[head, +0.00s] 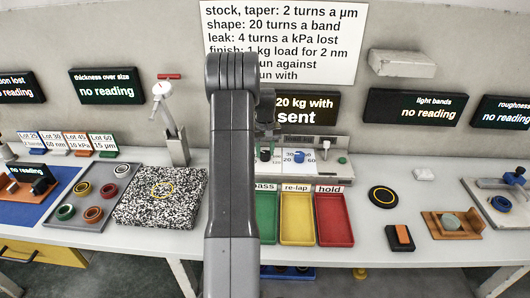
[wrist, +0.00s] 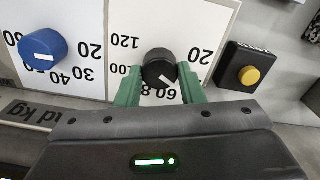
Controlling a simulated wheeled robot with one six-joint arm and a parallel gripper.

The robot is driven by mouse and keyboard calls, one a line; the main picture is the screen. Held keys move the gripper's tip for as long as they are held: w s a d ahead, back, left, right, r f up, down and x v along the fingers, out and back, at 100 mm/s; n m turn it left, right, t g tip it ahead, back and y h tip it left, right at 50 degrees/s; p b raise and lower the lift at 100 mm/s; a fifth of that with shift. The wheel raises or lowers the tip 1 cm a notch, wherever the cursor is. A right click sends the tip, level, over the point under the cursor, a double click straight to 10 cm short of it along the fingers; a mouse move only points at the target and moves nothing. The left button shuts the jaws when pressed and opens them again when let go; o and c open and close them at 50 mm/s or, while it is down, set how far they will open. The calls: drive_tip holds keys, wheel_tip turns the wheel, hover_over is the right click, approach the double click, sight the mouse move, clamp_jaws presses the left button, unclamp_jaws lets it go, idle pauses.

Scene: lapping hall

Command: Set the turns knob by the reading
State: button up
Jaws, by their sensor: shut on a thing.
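In the wrist view my gripper (wrist: 160,86) has its green fingers on both sides of a black knob (wrist: 158,66), shut on it. The knob's white mark points to the lower right, on a dial with 20, 60, 100 and 120 readable. A blue knob (wrist: 42,46) on the neighbouring dial is apart from the fingers. In the head view the black knob (head: 265,154) and blue knob (head: 299,156) sit on the panel. The wall sign (head: 290,35) gives turns rules, partly hidden by my arm. The light bands display (head: 415,106) and thickness display (head: 108,86) show "no reading".
A display (head: 306,111) reads "20 kg with ... sent", partly hidden. Green, yellow and red trays (head: 334,218) stand before the panel. A yellow button (wrist: 249,76) is right of the dial in the wrist view. A speckled plate (head: 140,213) lies left of my arm.

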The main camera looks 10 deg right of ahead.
sight(265, 153)
drive_tip(key=m, duration=0.3)
drive_tip(key=shift+m+b, duration=0.3)
drive_tip(key=shift+m, duration=1.9)
drive_tip(key=o, duration=1)
drive_tip(key=shift+r, duration=0.1)
wheel_tip(265, 153, up, 14)
drive_tip(key=b, duration=0.1)
drive_tip(key=shift+f, duration=0.2)
